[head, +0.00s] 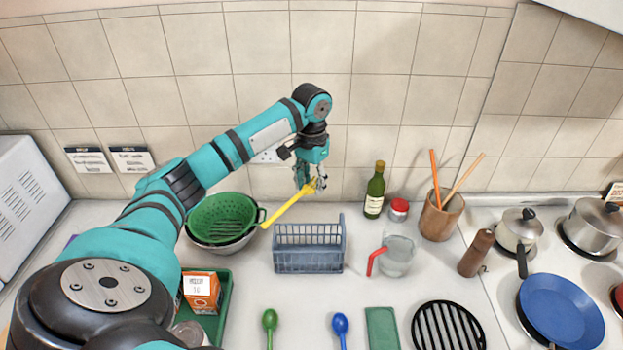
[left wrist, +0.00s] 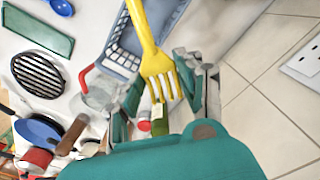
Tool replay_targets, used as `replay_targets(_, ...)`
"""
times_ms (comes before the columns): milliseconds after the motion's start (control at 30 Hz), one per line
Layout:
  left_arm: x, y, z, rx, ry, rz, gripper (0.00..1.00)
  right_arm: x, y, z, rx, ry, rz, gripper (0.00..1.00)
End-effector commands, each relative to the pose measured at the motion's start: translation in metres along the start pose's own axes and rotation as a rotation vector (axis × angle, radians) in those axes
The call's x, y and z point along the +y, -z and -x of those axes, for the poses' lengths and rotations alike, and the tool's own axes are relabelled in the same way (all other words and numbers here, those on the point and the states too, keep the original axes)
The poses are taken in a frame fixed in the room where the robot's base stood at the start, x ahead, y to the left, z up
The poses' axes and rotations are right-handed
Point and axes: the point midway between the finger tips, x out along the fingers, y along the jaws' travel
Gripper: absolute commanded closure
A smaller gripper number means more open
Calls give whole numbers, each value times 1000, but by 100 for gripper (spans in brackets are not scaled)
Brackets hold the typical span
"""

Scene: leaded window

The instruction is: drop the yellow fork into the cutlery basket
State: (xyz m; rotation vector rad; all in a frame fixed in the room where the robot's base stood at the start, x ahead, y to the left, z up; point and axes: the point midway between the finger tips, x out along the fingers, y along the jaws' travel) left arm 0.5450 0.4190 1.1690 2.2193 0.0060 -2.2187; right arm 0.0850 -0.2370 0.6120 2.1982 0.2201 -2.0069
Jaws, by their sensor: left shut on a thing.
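The yellow fork (head: 287,206) is held in my left gripper (head: 312,186), which is shut on it near the tined end. In the head view the fork slants down to the left, its handle end near the green colander. The left wrist view shows the fork (left wrist: 148,40) with its tines between the fingers (left wrist: 160,95). The blue-grey cutlery basket (head: 308,258) stands on the counter below the gripper, apart from the fork in the head view. It also shows in the left wrist view (left wrist: 122,60), behind the fork. My right gripper is not in view.
A green colander (head: 222,218) in a metal bowl stands left of the basket. A glass jug (head: 397,256) with a red handle stands close to its right. A bottle (head: 374,190) and red-lidded jar (head: 398,209) stand behind. Green (head: 269,322) and blue (head: 341,325) spoons lie in front.

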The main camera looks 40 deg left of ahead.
Motion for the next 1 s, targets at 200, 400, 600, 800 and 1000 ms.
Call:
replay_targets(200, 0, 0, 0, 0, 0, 0, 46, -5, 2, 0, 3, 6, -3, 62)
replay_targets(400, 0, 0, 0, 0, 0, 0, 36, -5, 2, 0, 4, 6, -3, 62)
replay_targets(600, 0, 0, 3, 2, 0, 0, 36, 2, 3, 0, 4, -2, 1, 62)
replay_targets(800, 0, 1, 32, 5, 0, 0, 36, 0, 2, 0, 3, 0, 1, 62)
replay_targets(1000, 0, 2, 78, 5, -1, 0, 36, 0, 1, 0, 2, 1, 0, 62)
